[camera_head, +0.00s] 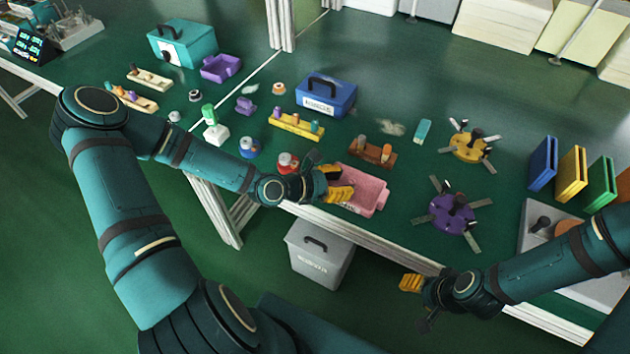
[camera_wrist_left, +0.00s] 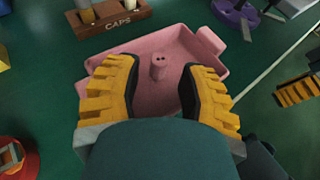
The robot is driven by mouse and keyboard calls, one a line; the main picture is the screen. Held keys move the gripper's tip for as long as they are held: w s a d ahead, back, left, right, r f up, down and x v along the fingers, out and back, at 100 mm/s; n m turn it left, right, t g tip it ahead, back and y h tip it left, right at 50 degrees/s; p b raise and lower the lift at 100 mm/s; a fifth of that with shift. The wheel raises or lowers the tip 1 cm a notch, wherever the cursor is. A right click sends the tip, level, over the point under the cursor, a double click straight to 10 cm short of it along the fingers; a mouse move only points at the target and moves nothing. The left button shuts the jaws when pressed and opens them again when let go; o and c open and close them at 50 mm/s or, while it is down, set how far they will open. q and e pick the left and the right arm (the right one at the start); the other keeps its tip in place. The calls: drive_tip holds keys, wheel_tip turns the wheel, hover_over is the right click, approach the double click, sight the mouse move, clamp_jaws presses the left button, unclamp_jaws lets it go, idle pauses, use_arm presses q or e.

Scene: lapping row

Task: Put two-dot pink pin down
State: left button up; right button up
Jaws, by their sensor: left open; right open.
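The two-dot pink pin (camera_wrist_left: 158,66) shows in the left wrist view, with two dark dots on its top end. It appears to stand upright in the pink tray (camera_wrist_left: 118,62), which also shows in the head view (camera_head: 374,192) at the table's front edge. My left gripper (camera_wrist_left: 160,82) is open over the tray, its yellow fingers on either side of the pin with gaps between. In the head view the left gripper (camera_head: 338,184) hides the pin. My right gripper (camera_head: 412,284) is open and empty in front of the table edge.
A brown CAPS rack (camera_head: 372,151) stands just behind the tray. A grey bin (camera_head: 320,255) stands below the table.

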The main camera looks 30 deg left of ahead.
use_arm(q)
drive_tip(key=p+v, duration=0.2)
drive_tip(key=v, duration=0.6)
drive_tip(key=shift+r+p, duration=0.1)
drive_tip(key=shift+p, duration=0.25)
drive_tip(key=s+d+f+m+g+y, duration=0.2)
drive_tip(key=s+d+f+m+g, duration=0.2)
drive_tip(key=m, duration=0.9)
drive_tip(key=s+d+f+m+g+y, duration=0.3)
drive_tip(key=d+f+m, duration=0.3)
drive_tip(key=m, duration=0.7)
drive_tip(key=shift+s+d+g, duration=0.8)
drive_tip(key=shift+s+d, duration=0.05)
drive_tip(key=shift+s, duration=0.05)
